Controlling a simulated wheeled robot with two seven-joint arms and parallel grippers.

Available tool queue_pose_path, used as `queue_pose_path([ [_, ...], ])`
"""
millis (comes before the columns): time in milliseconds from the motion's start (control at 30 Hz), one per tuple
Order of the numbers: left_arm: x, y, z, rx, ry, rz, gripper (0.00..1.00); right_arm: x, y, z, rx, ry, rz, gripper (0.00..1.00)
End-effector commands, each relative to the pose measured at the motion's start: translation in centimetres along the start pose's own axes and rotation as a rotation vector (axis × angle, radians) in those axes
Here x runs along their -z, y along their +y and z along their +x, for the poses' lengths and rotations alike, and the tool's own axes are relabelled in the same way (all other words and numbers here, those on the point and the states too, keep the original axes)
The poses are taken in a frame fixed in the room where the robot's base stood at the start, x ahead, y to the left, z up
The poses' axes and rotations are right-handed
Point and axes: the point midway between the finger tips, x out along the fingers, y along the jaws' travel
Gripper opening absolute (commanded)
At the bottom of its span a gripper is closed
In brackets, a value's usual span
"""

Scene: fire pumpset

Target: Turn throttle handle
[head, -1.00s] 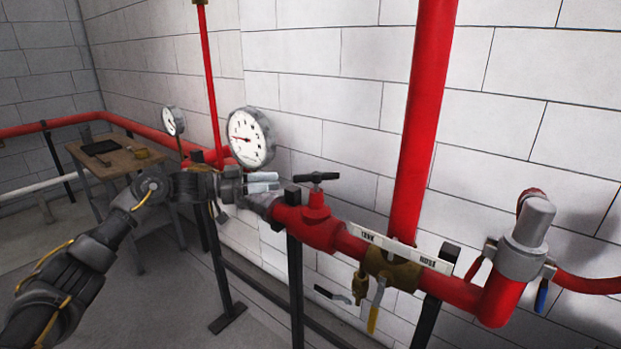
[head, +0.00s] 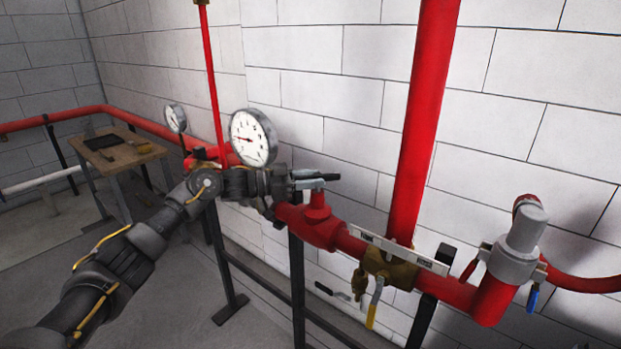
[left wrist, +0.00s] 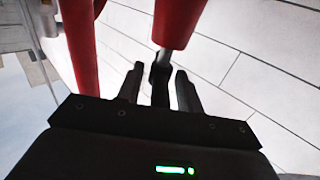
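The throttle handle (head: 326,176) is a small black bar on a grey stem, on top of the red valve (head: 319,227) in the pipe. My left gripper (head: 306,179) reaches it from the left, its light grey fingers level with the handle and covering its left part. In the left wrist view, the dark handle (left wrist: 160,76) lies between the two fingers of my left gripper (left wrist: 160,90), under the red valve body (left wrist: 178,22). Gaps show on both sides of the handle, so the fingers are open around it. My right gripper is not in view.
A large gauge (head: 253,138) stands just behind my left wrist. A red vertical pipe (head: 419,120) and a brass valve with a white lever plate (head: 410,254) lie to the right. A wooden table (head: 122,152) stands at the back left.

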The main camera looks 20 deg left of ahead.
Motion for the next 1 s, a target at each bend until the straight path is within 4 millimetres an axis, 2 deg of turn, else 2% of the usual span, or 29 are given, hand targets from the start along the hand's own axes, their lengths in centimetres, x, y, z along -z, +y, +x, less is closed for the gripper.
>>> queue_pose_path([
  [67,0.0,0.0,0.0,0.000,0.000,0.000,0.34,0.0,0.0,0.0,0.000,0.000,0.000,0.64],
  [333,0.0,0.0,0.0,0.000,0.000,0.000,0.00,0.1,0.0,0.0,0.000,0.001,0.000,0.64],
  [667,0.2,0.2,0.0,0.033,0.001,-0.002,0.00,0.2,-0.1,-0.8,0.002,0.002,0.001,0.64],
  [1000,0.4,0.7,0.1,0.249,0.000,-0.006,0.00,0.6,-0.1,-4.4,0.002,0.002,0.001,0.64],
])
